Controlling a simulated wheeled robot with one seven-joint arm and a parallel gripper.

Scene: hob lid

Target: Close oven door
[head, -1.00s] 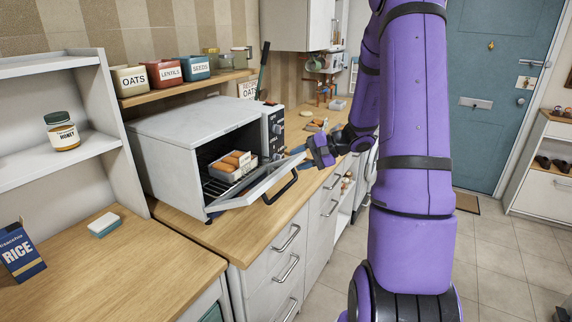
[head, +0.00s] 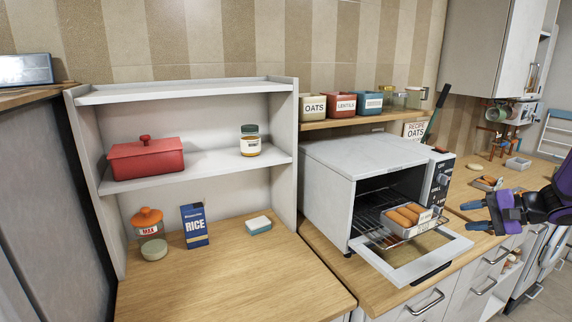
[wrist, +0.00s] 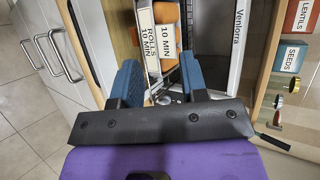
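The white countertop oven (head: 365,160) stands on the wooden counter with its door (head: 415,255) hanging open, tilted out and down toward the front. The door's dark handle (head: 431,271) is on its outer edge. A labelled tray of orange-brown rolls (head: 407,218) sits at the oven mouth, above the door's inner side. My gripper (head: 466,216) is at the right edge of the head view, just right of the door, with its blue fingers apart and nothing between them. In the wrist view the open fingers (wrist: 159,62) point toward the tray and oven.
A shelf unit (head: 195,170) left of the oven holds a red pot and honey jar. Rice box (head: 195,226) and sponge (head: 258,225) stand on the left counter. Canisters (head: 341,104) line the shelf above the oven. Small items (head: 487,183) lie on the counter to the right.

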